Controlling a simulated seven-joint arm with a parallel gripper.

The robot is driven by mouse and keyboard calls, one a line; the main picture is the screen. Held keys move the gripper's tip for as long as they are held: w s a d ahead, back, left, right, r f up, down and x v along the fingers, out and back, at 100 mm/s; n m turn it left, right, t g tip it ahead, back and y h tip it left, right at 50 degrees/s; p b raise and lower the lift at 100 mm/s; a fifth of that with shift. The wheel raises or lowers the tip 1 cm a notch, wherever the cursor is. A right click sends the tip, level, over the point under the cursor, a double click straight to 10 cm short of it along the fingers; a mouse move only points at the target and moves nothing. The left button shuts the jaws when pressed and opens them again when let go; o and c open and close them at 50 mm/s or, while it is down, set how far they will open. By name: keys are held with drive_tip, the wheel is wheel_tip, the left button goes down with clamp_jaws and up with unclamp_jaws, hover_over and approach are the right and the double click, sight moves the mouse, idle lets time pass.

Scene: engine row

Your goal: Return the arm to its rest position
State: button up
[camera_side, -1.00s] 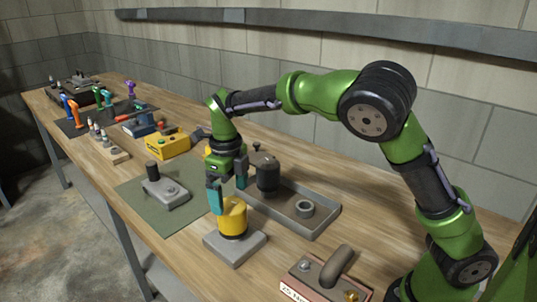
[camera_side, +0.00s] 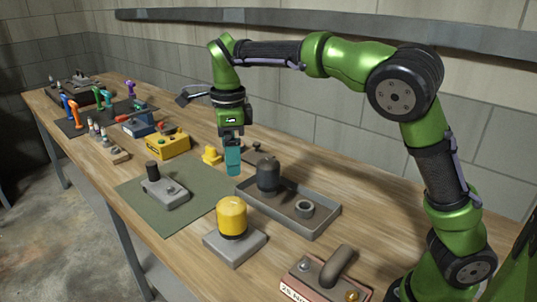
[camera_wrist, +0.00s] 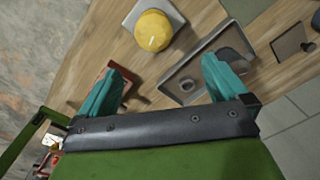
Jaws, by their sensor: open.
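My green arm carries my gripper (camera_side: 232,158), which hangs in the air above the bench, over the far edge of the green mat and the near end of the grey tray. Its teal fingers overlap in the side view. In the wrist view my gripper (camera_wrist: 165,85) shows two teal fingers wide apart with nothing between them. A yellow-topped cylinder (camera_side: 232,216) stands upright on a square grey base (camera_side: 250,248), apart from my gripper. The yellow top also shows in the wrist view (camera_wrist: 153,30).
A grey tray (camera_side: 325,222) holds a dark cylinder (camera_side: 268,175) and a grey ring (camera_side: 304,208). A grey device (camera_side: 165,192) sits on the green mat (camera_side: 130,196). A yellow box (camera_side: 168,147) and tools stand farther left. A box with a brown handle (camera_side: 328,275) is at front.

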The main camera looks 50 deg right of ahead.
drive_tip(key=s+d+n+t+y, duration=0.1)
drive_tip(key=s+d+n+t, duration=0.1)
drive_tip(key=s+n, duration=0.8)
drive_tip(key=s+d+n+t+y, duration=0.1)
drive_tip(key=s+d+n+t, duration=0.2)
drive_tip(key=s+n, duration=0.8)
drive_tip(key=shift+s+d+f+t, duration=0.25)
drive_tip(key=shift+t, duration=0.75)
